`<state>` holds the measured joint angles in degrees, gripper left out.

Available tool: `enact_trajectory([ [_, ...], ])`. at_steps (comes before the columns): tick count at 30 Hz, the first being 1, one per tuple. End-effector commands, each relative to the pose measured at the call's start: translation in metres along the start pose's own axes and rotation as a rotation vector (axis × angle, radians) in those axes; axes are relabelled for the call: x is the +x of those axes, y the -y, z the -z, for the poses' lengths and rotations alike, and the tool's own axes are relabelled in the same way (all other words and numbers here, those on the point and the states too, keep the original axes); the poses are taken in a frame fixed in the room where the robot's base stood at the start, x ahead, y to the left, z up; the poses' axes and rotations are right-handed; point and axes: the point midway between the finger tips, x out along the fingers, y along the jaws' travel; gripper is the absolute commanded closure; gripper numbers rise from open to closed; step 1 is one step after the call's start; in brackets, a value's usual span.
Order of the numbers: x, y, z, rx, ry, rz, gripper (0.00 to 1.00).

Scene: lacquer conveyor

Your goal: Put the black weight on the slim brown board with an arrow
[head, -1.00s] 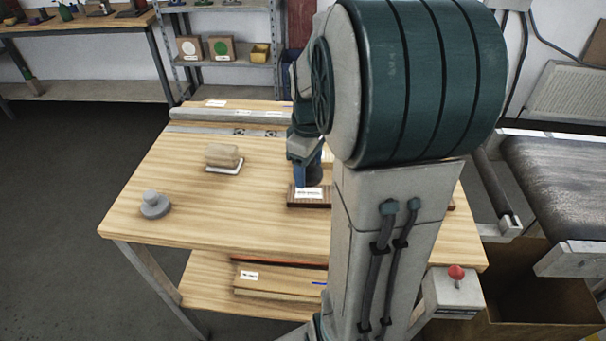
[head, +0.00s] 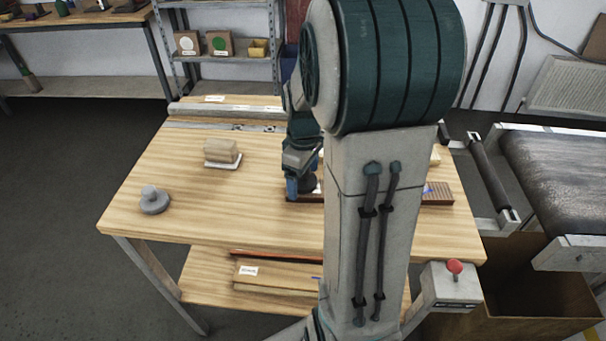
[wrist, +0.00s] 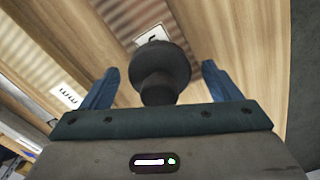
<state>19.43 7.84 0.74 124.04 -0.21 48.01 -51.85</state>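The black weight (wrist: 162,72) is between the two blue fingers of my gripper (wrist: 160,76) in the wrist view, with a visible gap on each side. In the head view the weight (head: 309,184) shows low over a dark brown board (head: 303,198), beside a blue finger; my arm hides part of both. In the wrist view the weight partly covers a white label (wrist: 151,35) whose mark I cannot read surely. A ribbed brown board (wrist: 45,65) with a wavy-marked label lies to the left. I cannot make out the arrow.
A grey knobbed weight (head: 154,203) stands at the table's left. A wooden block (head: 221,151) sits on a white base behind it. A ribbed brown board (head: 437,194) shows right of my arm. A conveyor (head: 560,175) is farther right. The table's left middle is clear.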

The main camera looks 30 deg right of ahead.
Motion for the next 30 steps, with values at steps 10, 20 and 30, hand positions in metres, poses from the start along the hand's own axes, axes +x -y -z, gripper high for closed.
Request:
enact_trajectory([
  [10,-0.005,0.000,0.000,0.000,0.000,0.000,0.17],
  [20,-0.067,-0.001,0.001,-0.001,-0.004,-0.005,0.17],
  [30,-0.118,0.000,0.000,0.000,-0.001,-0.001,0.17],
])
